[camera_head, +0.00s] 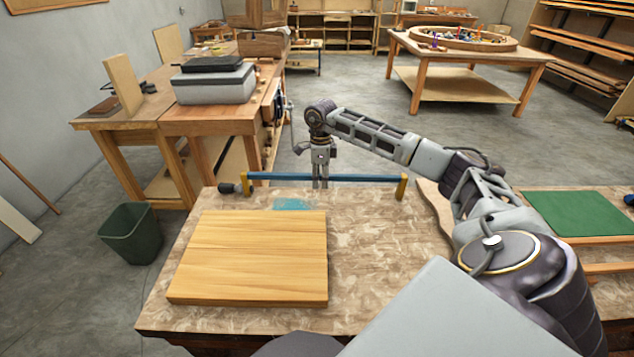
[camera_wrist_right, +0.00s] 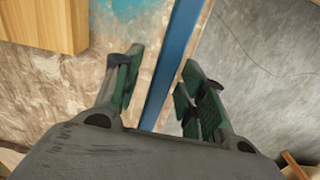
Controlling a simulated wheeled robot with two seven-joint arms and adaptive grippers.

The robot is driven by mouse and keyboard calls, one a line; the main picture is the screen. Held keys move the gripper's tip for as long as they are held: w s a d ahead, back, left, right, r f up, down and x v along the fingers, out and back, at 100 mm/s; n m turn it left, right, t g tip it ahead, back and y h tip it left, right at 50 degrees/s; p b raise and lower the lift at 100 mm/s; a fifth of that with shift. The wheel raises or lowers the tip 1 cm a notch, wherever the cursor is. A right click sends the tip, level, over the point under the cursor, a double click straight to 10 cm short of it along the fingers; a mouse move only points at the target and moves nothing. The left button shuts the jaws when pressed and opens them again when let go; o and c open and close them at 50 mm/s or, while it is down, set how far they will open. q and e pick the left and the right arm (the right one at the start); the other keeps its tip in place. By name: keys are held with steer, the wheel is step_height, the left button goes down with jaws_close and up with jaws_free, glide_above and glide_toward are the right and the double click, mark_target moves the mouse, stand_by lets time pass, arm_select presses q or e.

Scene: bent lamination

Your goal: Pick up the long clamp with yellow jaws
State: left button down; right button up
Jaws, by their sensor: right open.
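The long clamp (camera_head: 325,178) has a blue bar and yellow jaws, with a dark handle at its left end. It lies along the far edge of the workbench, beyond the wooden board. My right gripper (camera_head: 320,183) points down over the bar, near its middle. In the right wrist view the blue bar (camera_wrist_right: 172,65) runs between the open green-padded fingers (camera_wrist_right: 160,85). The fingers stand apart on either side of the bar, and I see no contact. The yellow jaws are outside the wrist view. My left gripper is not in view.
A thick wooden board (camera_head: 255,258) lies on the workbench (camera_head: 375,250); its corner shows in the wrist view (camera_wrist_right: 50,22). A green bin (camera_head: 131,233) stands on the floor at left. A green mat (camera_head: 578,213) is at right. Bare bench surface lies right of the board.

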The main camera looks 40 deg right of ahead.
stand_by(0.4)
jaws_close()
steer(key=shift+r, duration=0.1)
steer(key=shift+w+r, duration=0.1)
steer(key=shift+r, duration=4.85)
